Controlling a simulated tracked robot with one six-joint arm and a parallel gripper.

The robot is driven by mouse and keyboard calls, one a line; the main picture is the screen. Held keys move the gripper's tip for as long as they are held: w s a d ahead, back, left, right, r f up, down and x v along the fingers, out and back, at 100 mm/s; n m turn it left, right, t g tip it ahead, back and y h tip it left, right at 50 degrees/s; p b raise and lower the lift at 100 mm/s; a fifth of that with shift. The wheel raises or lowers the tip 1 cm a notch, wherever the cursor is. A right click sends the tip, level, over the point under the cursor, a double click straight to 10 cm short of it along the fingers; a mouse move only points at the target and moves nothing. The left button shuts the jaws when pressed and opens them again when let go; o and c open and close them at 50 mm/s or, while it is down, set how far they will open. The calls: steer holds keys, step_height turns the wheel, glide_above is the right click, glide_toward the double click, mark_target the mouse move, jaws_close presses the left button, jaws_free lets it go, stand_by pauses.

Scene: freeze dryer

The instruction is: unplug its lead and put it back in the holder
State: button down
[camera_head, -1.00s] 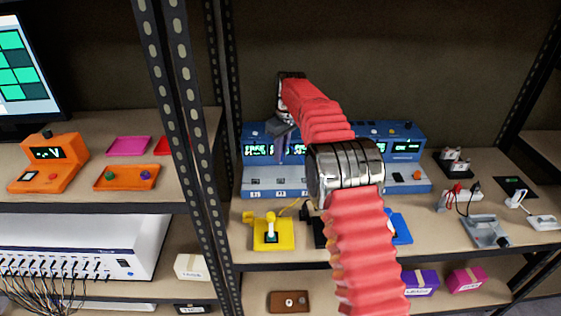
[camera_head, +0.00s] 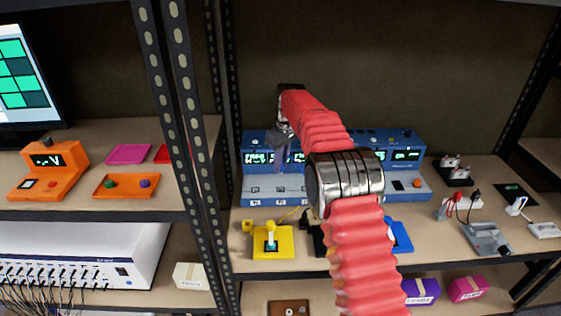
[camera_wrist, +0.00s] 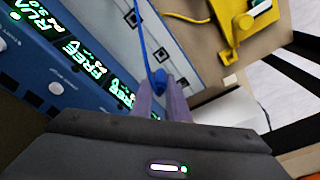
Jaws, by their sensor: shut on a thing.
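The blue freeze dryer (camera_head: 404,182) stands at the back of the right shelf, with a row of lit displays and a sloped lower panel with sockets. My gripper (camera_head: 280,167) points down in front of its left part. In the wrist view, my gripper's fingers (camera_wrist: 165,98) are shut on the small blue end of a blue lead (camera_wrist: 144,42), beside the lit panel (camera_wrist: 82,62). The lead runs up out of that view. Whether its end touches a socket I cannot tell. A yellow holder (camera_head: 272,246) with an upright yellow-topped piece stands in front; its yellow part also shows in the wrist view (camera_wrist: 228,25).
My arm hides the middle of the freeze dryer and part of a blue stand (camera_head: 402,238). Grey and white devices with leads (camera_head: 486,238) stand at the right. A dark post (camera_head: 185,130) rises at the left. Purple (camera_head: 422,291) and pink boxes (camera_head: 468,288) lie below.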

steer(key=shift+d, duration=0.1)
steer(key=s+d, duration=0.4)
steer(key=d, duration=0.4)
steer(key=shift+s+d, duration=0.2)
steer(key=shift+d, duration=0.15)
stand_by(0.3)
steer(key=s+d, duration=0.4)
steer(key=d, duration=0.4)
steer(key=shift+s+d, duration=0.15)
steer(key=shift+d, duration=0.25)
stand_by(0.4)
steer(key=s+d, duration=0.4)
steer(key=d, duration=0.4)
steer(key=shift+s+d, duration=0.2)
steer(key=shift+d, duration=0.2)
stand_by(0.5)
steer(key=shift+f, duration=0.1)
steer(key=shift+f, duration=1.65)
